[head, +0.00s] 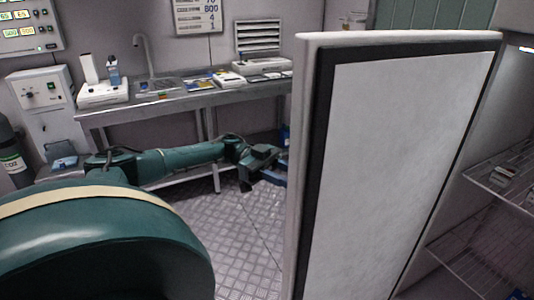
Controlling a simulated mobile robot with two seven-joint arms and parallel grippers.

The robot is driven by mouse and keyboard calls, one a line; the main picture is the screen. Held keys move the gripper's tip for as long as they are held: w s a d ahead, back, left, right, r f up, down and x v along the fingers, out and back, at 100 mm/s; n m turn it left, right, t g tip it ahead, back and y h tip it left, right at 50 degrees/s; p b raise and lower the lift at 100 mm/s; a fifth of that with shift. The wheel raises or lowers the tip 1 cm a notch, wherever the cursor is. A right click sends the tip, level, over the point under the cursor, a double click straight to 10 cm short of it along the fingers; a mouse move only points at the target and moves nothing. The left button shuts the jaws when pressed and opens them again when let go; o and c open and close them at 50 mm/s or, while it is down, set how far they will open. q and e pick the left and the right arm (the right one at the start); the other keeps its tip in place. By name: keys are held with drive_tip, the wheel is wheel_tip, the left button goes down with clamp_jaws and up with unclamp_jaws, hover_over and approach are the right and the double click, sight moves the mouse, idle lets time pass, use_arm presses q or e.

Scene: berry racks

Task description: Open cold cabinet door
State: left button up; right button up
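The cold cabinet door (400,150) stands swung open, filling the middle right. Its pale inner panel with a dark seal border faces me. The open cabinet interior shows to its right, with wire shelves (505,180). My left arm reaches in from the left, and my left gripper (276,178) is at the door's left edge, on its outer side. The fingertips are partly hidden by the door, so I cannot tell whether they are closed or touching a handle. The handle is hidden. My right gripper is not in view.
A steel bench (165,105) with a sink tap, a scale and instruments runs along the back wall. A white control box (42,95) and a dark gas cylinder (12,155) stand at the left. The metal plate floor (235,240) is clear left of the door.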

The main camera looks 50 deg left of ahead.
use_arm(q)
drive_tip(key=s+a+b, duration=0.1)
drive_tip(key=a+b, duration=0.2)
drive_tip(key=a, duration=0.7)
drive_tip(key=shift+s+a, duration=0.35)
drive_tip(key=shift+s, duration=0.05)
